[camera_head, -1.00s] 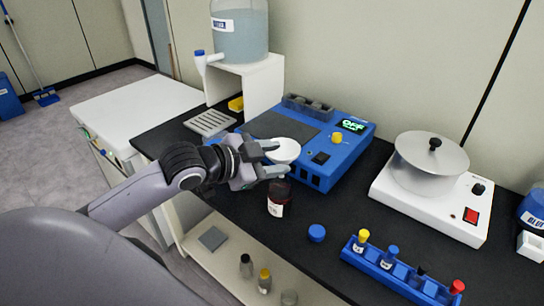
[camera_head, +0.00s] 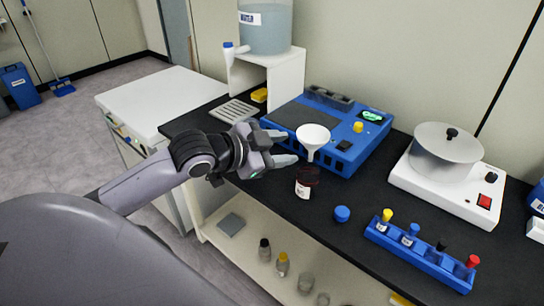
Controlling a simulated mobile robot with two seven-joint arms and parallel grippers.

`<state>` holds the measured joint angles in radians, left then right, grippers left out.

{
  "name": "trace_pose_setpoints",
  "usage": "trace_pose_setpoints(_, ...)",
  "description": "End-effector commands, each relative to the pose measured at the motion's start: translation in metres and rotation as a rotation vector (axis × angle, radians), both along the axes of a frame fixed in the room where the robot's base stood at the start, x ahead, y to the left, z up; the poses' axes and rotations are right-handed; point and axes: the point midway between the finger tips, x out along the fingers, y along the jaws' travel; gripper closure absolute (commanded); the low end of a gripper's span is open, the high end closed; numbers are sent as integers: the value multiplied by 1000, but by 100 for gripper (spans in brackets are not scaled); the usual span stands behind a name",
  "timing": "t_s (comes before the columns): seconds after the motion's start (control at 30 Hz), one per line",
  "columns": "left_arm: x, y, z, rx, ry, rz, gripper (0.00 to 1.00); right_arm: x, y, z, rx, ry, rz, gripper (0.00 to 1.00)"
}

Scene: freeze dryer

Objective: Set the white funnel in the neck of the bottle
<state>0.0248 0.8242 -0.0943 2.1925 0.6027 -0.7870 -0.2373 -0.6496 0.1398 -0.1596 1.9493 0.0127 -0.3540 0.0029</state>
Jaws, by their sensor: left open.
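The white funnel (camera_head: 313,133) stands upright with its wide mouth up, directly over the dark brown bottle (camera_head: 305,184). Its stem runs down to the bottle's top and appears to sit in the neck; the exact contact is too small to make out. The bottle stands upright on the black bench and has a white label. My left gripper (camera_head: 284,147) is open and empty just left of the funnel, its fingers pointing right and apart from it. My right gripper is not in view.
A blue cap (camera_head: 342,214) lies right of the bottle. A blue rack (camera_head: 418,253) of small capped vials is at the front right. A blue device (camera_head: 340,145) stands behind the funnel, a white device with a metal bowl (camera_head: 445,190) at the right. A white stand (camera_head: 285,80) carries a large container.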

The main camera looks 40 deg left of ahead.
Motion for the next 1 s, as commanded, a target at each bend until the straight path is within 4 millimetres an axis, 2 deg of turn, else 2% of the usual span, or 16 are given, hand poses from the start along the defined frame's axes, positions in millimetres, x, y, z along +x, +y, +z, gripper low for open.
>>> trace_pose_setpoints(0.17,-23,-15,-87,-142,99,84,54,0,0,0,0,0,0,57)
trace_pose_setpoints(0.2,-34,-20,-112,-179,126,112,54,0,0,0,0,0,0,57)
trace_pose_setpoints(0.3,-68,-35,-169,-261,194,189,54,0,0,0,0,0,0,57)
trace_pose_setpoints(0.4,-107,-51,-216,-322,257,258,54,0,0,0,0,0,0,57)
trace_pose_setpoints(0.5,-142,-67,-248,-361,306,312,54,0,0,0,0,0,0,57)
trace_pose_setpoints(0.6,-168,-78,-267,-384,339,348,54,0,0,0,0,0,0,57)
trace_pose_setpoints(0.7,-180,-84,-276,-395,355,365,54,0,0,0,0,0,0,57)
trace_pose_setpoints(1.0,-183,-85,-277,-397,358,368,54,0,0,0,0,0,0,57)
